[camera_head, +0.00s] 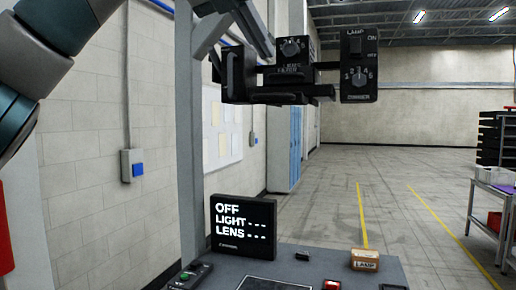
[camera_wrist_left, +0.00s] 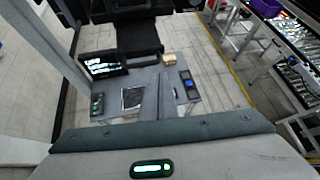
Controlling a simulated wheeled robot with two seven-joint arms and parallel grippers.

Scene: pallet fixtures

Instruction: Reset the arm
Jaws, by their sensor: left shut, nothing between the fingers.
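My left arm (camera_head: 45,50) enters at the upper left of the head view and runs out of the top edge. My left gripper (camera_head: 264,48) shows as a dark slanted shape at the top middle, shut and empty. It overlaps the black lamp and filter fixture (camera_head: 300,95) in the picture; I cannot tell whether they touch. In the left wrist view, a dark block at the top hides part of the bench. My right gripper is not in view.
A black display (camera_head: 244,228) reading OFF, LIGHT and LENS stands on the grey bench (camera_head: 325,262). A box marked LAMP (camera_head: 365,260) sits at the bench's right. A grey post (camera_head: 190,130) rises beside the display.

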